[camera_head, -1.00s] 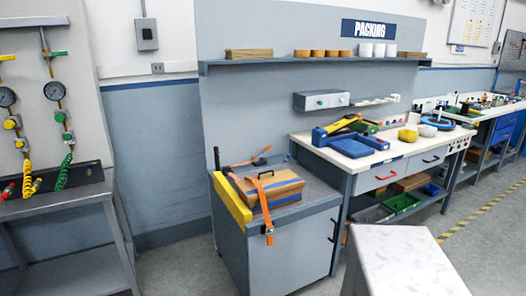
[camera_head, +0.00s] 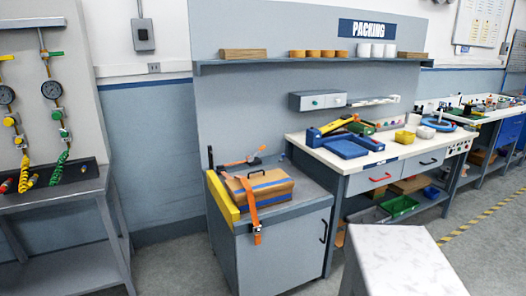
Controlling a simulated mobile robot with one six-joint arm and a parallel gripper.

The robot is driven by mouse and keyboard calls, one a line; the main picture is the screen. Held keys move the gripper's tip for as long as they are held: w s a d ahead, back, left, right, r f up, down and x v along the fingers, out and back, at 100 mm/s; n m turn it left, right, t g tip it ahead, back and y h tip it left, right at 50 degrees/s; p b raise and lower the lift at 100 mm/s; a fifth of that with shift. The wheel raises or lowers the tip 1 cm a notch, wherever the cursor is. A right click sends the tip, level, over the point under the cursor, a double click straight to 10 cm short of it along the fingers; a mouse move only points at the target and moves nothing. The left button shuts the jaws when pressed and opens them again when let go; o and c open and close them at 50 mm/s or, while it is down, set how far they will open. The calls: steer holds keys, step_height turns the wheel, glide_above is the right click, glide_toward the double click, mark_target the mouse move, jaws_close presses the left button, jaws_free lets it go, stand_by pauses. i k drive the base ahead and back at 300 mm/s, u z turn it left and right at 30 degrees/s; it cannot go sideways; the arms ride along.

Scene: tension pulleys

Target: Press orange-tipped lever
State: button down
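I cannot clearly pick out an orange-tipped lever. The nearest match is a small dark ratchet-like part (camera_head: 254,159) at the back of the grey cabinet top, with an orange strip (camera_head: 236,162) running left from it. A brown case (camera_head: 275,186) with a dark handle lies on the cabinet (camera_head: 285,250). An orange strap (camera_head: 252,203) crosses the case and hangs over the front edge, ending at a metal-looking buckle (camera_head: 257,233). My gripper is not in view.
A yellow bar (camera_head: 222,203) runs along the cabinet's left edge, with a dark post (camera_head: 210,157) behind. A packing bench (camera_head: 340,160) stands right. A pale-topped table (camera_head: 395,250) is in front right. Left is a grey bench (camera_head: 60,203) with gauges above. Floor between is clear.

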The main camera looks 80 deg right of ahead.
mark_target(262, 148)
steer(key=u, duration=0.05)
steer(key=k, duration=2.75)
steer(key=z, duration=1.2)
steer(key=i, duration=1)
steer(key=z, duration=0.05)
